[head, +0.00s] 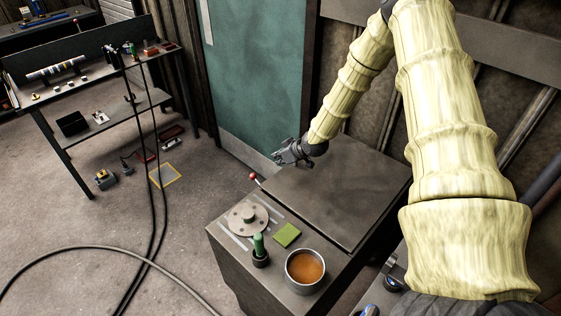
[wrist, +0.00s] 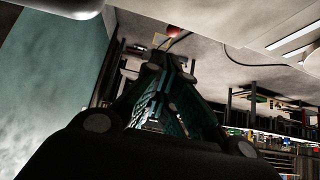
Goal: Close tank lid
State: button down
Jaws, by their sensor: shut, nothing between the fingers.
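The tank (head: 232,262) is a dark box standing below my arm. Its lid (head: 335,195), a broad dark grey plate, lies flat over the rear part of the tank top, and I see no clear gap under its front edge. A small lever with a red ball knob (head: 252,176) stands at the lid's left corner; a red ball also shows at the top of the wrist view (wrist: 178,10). My gripper (head: 278,157) is shut and empty, above the lid's far left edge, pointing left. Its fingers (wrist: 168,62) show dark in the wrist view.
On the tank's front ledge are a round metal flange (head: 247,218), a green-handled tool (head: 259,245), a green pad (head: 287,235) and a pot of orange-brown liquid (head: 305,268). A teal door (head: 255,75) is behind. A workbench (head: 100,62) stands left, with open floor between.

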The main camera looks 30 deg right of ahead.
jog(key=shift+s+d+r, duration=0.1)
jog(key=shift+s+r, duration=0.35)
jog(key=shift+s, duration=0.1)
jog(key=shift+b+v, duration=0.5)
jog(key=shift+v, duration=0.25)
jog(key=b+v, duration=0.1)
jog(key=v, duration=0.5)
jog(key=shift+r+b, duration=0.15)
jog(key=shift+b, duration=0.2)
jog(key=shift+s+d, duration=0.1)
jog(key=shift+d, duration=0.05)
